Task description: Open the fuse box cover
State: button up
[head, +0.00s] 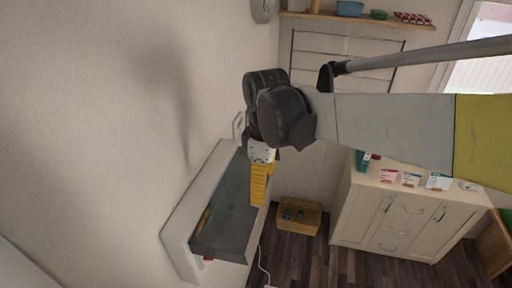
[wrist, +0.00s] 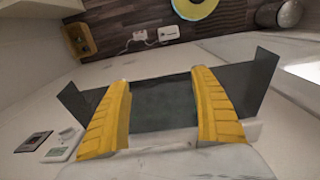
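The fuse box (head: 178,235) is a white frame on the wall, left of my arm in the head view. Its dark grey cover (head: 228,220) stands out from the frame at an angle, with a gap where bits of yellow and red show inside. My gripper (head: 259,188) has yellow fingers and is at the cover's upper right edge. In the wrist view the fingers (wrist: 164,110) are spread apart. The dark cover (wrist: 163,105) spans behind and between them and sticks out on both sides. I cannot tell whether the fingers touch it.
A cream cabinet (head: 385,219) with small items on top stands at the right. A wooden box (head: 298,216) is on the dark floor by the wall. A shelf (head: 360,18) and a wire rack (head: 310,50) are behind my arm. A light switch (wrist: 62,146) shows in the wrist view.

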jog(key=c, duration=0.4)
jog(key=f+y+b, duration=0.1)
jog(key=d+f+b, duration=0.1)
jog(key=f+b, duration=0.1)
jog(key=d+f+t+y+b, duration=0.1)
jog(key=f, duration=0.1)
jog(key=shift+s+d+y+b, duration=0.1)
jog(key=shift+s+y+b, duration=0.2)
jog(key=shift+s, duration=0.1)
jog(key=shift+r, duration=0.1)
jog(key=o, duration=1.5)
jog(key=v, duration=1.2)
jog(key=shift+r, duration=0.1)
